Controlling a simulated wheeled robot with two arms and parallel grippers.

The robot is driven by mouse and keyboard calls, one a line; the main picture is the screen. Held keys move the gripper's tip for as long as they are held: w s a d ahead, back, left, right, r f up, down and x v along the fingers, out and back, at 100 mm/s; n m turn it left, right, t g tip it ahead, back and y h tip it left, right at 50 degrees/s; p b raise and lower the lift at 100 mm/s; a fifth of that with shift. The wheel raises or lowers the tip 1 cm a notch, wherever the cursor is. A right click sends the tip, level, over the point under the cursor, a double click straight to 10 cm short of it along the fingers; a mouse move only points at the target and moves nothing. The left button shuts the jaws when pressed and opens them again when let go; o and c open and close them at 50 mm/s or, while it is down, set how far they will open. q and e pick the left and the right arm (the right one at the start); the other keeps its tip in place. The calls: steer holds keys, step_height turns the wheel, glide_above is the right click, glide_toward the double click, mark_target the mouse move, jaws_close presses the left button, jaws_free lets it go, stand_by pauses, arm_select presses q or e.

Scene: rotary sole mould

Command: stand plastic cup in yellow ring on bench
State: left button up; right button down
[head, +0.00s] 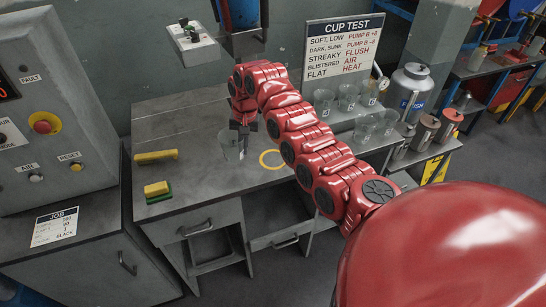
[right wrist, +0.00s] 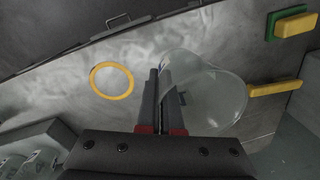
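The clear plastic cup (head: 230,148) is at the bench (head: 205,185), just left of the yellow ring (head: 271,167) in the head view. My right gripper (head: 243,129) points down at the cup's rim. In the right wrist view its fingers (right wrist: 161,88) are close together with the wall of the cup (right wrist: 212,88) between them. The cup looks upright; I cannot tell whether its base touches the bench. The yellow ring also shows in the right wrist view (right wrist: 111,65), lying flat and empty, apart from the cup. My left gripper is out of view.
A yellow bar (head: 156,156) and a yellow-green sponge (head: 157,190) lie on the bench's left side. Several clear cups (head: 347,98) stand on the right beside metal canisters (head: 424,130). A control cabinet (head: 50,110) stands at the left. Bench around the ring is clear.

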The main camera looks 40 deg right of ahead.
steer(key=s+d+f+m+p, duration=0.2)
steer(key=s+d+m, duration=0.3)
steer(key=s, duration=0.4)
steer(key=s+d+f+m+p, duration=0.2)
steer(key=s+d+m+p, duration=0.15)
steer(key=s, duration=0.45)
steer(key=shift+m+h, duration=0.25)
steer(key=shift+h, duration=0.25)
steer(key=w+d+b, duration=0.1)
steer(key=w+b, duration=0.1)
steer(key=w, duration=0.2)
steer(key=w+d+f+b, duration=0.1)
steer(key=w+b, duration=0.1)
steer(key=w, duration=0.3)
steer(key=w+d+b, duration=0.2)
steer(key=w+b, duration=0.1)
steer(key=w, duration=0.1)
steer(key=shift+w+f, duration=0.25)
steer(key=shift+w, duration=0.15)
steer(key=shift+w+d+f, duration=0.1)
steer(key=shift+w, duration=0.65)
steer(key=shift+f+p, duration=0.2)
steer(key=shift+p, duration=0.15)
step_height(320, 180, down, 3)
steer(key=shift+r+p, duration=0.2)
steer(key=shift+p, duration=0.65)
steer(key=shift+f, duration=0.25)
